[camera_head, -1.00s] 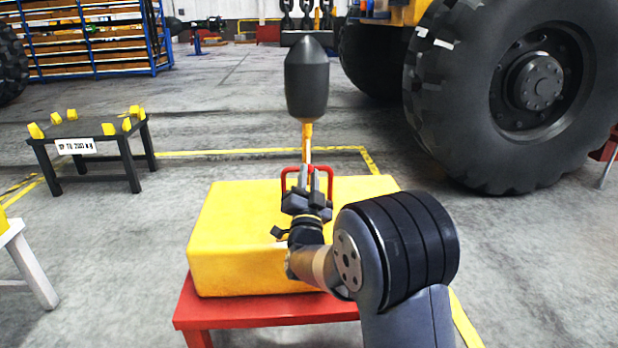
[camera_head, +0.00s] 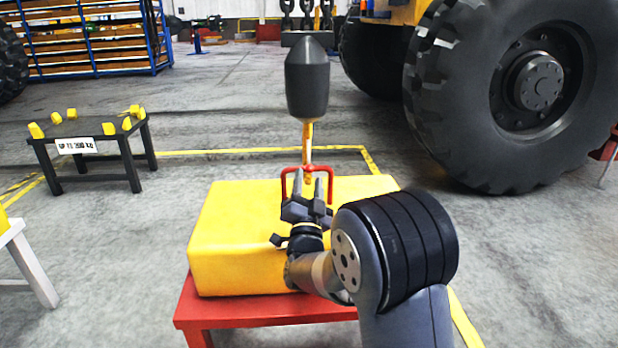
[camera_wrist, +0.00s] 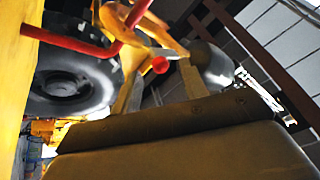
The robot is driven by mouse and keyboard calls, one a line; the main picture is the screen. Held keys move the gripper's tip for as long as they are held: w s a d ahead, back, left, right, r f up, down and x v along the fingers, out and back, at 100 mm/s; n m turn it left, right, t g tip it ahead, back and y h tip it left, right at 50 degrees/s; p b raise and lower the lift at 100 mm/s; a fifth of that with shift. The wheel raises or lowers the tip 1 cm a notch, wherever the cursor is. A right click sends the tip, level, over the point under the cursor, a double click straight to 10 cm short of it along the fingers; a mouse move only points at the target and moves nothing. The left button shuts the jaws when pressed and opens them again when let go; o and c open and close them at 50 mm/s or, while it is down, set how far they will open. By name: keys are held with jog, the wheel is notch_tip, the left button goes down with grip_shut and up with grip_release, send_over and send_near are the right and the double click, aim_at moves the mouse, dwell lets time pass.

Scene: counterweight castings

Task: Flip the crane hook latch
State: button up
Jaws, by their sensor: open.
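The crane hook, with a dark block (camera_head: 307,78) above an orange shank (camera_head: 307,135), hangs over the yellow casting (camera_head: 235,225). Its lower end meets the red lifting bar (camera_head: 331,185) on top of the casting. In the wrist view, the orange hook (camera_wrist: 165,22) curves beside the red bar (camera_wrist: 75,42). A small grey latch (camera_wrist: 163,52) and a red knob (camera_wrist: 160,65) show near it. My gripper (camera_head: 308,188) is open in front of the bar. In the wrist view, the knob appears between its two fingers (camera_wrist: 160,80); contact cannot be told.
The casting rests on a red stand (camera_head: 270,313). A dark low table (camera_head: 95,135) with yellow blocks stands at left, and a white table edge (camera_head: 25,260) is nearer. A huge tyre (camera_head: 510,90) fills the right. Open concrete floor lies between.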

jog(key=p+v, duration=0.1)
jog(key=v, duration=0.8)
jog(key=b+x, duration=0.1)
jog(key=x, duration=0.9)
jog(key=shift+w+r+b, duration=0.1)
jog(key=shift+w+b, duration=0.05)
jog(key=shift+b, duration=0.15)
jog(key=shift+w+r, duration=0.2)
jog(key=shift+w, duration=0.05)
jog(key=shift+s, duration=0.1)
